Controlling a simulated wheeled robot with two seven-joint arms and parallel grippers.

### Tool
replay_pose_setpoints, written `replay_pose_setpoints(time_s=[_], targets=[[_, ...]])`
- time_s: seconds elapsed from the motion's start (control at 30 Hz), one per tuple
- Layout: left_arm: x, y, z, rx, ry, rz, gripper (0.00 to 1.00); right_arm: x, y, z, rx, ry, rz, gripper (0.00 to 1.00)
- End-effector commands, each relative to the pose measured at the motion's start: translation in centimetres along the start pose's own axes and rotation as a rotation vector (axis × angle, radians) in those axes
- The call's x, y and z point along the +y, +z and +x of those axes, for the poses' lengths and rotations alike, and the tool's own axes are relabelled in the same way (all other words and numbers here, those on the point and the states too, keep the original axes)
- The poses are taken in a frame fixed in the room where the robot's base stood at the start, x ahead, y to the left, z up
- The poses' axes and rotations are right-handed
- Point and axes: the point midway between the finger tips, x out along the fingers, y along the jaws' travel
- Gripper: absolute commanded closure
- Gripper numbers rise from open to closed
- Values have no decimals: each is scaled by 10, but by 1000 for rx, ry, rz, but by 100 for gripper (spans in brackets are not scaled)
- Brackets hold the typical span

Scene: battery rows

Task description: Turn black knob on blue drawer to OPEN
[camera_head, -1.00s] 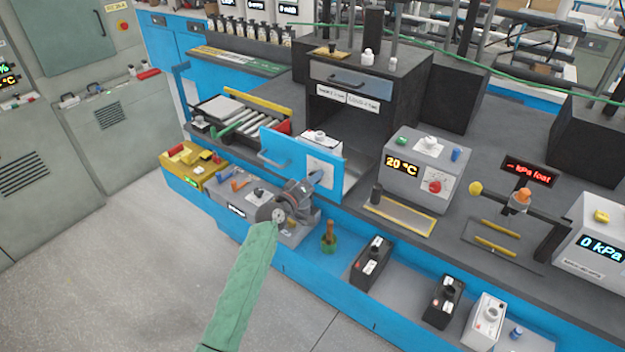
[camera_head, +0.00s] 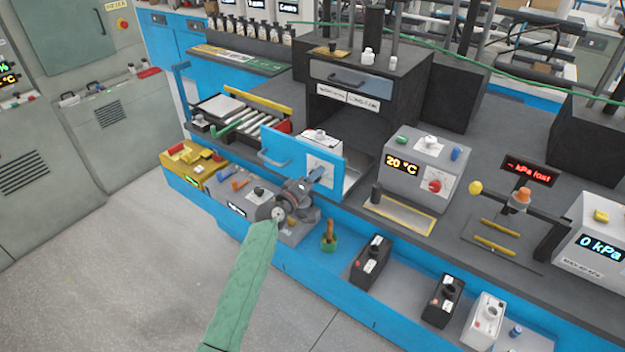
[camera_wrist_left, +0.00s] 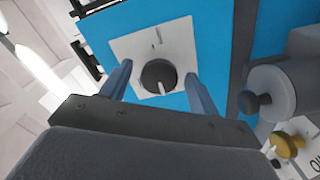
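The blue drawer (camera_head: 270,143) shows its upright blue front in the head view, with a blue handle at its left. A white plate (camera_head: 322,168) is on that front. In the wrist view the black knob (camera_wrist_left: 158,76) is round with a pale line on it, and sits on the white plate (camera_wrist_left: 128,46) against the blue front (camera_wrist_left: 212,40). My left gripper (camera_wrist_left: 157,72) is open, with one finger on each side of the knob and visible gaps to it. In the head view my left gripper (camera_head: 314,178) is at the plate and hides the knob. My right gripper is out of view.
A grey box reading 20 °C (camera_head: 425,170) stands right of the drawer. A roller rack (camera_head: 240,118) stands to its left. Below are a yellow tray (camera_head: 185,165), a small green pot (camera_head: 329,243) and black batteries (camera_head: 371,262) on a blue shelf. The floor at left is clear.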

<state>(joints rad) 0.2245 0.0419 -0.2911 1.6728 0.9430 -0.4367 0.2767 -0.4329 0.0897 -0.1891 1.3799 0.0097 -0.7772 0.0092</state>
Motion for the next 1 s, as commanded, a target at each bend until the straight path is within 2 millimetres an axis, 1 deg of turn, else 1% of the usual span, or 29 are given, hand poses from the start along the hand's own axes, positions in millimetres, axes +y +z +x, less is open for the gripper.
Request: replay_pose_setpoints(time_s=[0.2, 0.33, 0.37, 0.4, 0.43, 0.7, 0.83, 1.0], targets=[[0, 1, -1, -1, 0, 0, 39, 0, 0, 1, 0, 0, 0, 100], [-2, 2, -10, -1, 0, -1, 39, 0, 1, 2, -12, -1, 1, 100], [-3, 2, -13, -1, 0, -1, 39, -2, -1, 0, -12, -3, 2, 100], [-3, 2, -19, 0, 0, 0, 39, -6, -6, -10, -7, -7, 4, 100], [-3, 2, -23, 0, 0, 1, 39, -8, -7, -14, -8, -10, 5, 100], [-3, 1, -62, 0, 0, 0, 39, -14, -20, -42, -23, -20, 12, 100], [-2, 0, -74, 0, 0, 1, 39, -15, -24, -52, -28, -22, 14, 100], [-1, 0, -78, 0, -1, -1, 39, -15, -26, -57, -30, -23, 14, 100]])
